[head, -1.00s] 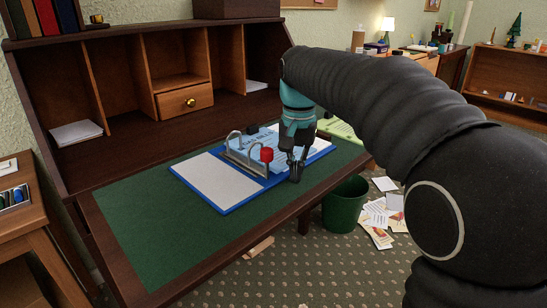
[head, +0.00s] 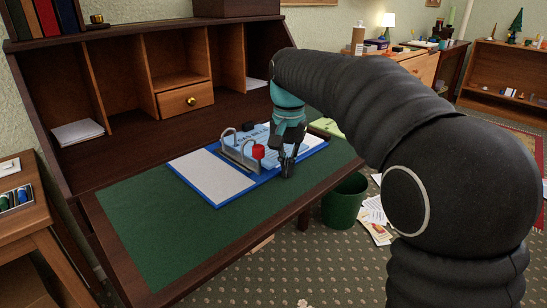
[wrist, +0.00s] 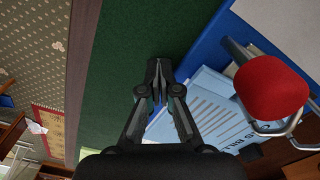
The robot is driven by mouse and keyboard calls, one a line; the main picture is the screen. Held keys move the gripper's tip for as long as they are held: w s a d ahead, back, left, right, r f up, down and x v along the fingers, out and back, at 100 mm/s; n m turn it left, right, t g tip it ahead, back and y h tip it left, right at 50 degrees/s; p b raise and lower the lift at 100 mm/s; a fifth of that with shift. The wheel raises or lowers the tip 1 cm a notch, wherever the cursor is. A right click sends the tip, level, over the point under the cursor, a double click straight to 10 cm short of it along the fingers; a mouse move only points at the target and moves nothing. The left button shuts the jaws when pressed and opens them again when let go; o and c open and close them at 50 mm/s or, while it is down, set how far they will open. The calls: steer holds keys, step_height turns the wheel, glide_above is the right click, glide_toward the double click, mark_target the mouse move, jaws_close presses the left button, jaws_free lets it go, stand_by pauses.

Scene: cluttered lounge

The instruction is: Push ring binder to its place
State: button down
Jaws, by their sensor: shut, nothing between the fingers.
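The ring binder (head: 212,180) lies open on the green desk mat (head: 150,240), blue with a white left page and metal rings. A red thing (head: 258,151) sits at the rings, and light blue printed sheets lie on the right side. My gripper (head: 288,174) is shut and empty at the binder's front edge, pointing down. In the wrist view the fingertips (wrist: 158,68) are together beside the blue cover (wrist: 205,45). I cannot tell whether they touch it. The red thing also shows large at the right of the wrist view (wrist: 271,88).
The desk hutch has pigeonholes and a small drawer (head: 185,100) behind the binder. A yellow-green sheet (head: 327,126) lies at the desk's right end. A green bin (head: 344,200) and scattered papers stand on the floor to the right. The mat's left front is clear.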

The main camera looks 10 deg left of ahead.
mark_target(273, 161)
steer(key=shift+w+a, duration=0.15)
steer(key=shift+a, duration=0.1)
steer(key=shift+w+a, duration=0.2)
steer(key=shift+a, duration=0.05)
steer(key=shift+w+a, duration=0.75)
steer(key=shift+a, duration=0.25)
steer(key=shift+w+a, duration=0.7)
steer(key=shift+a, duration=0.3)
steer(key=shift+d, duration=0.1)
steer(key=shift+s+d, duration=0.45)
steer(key=shift+d, duration=0.1)
steer(key=shift+r, duration=3.5)
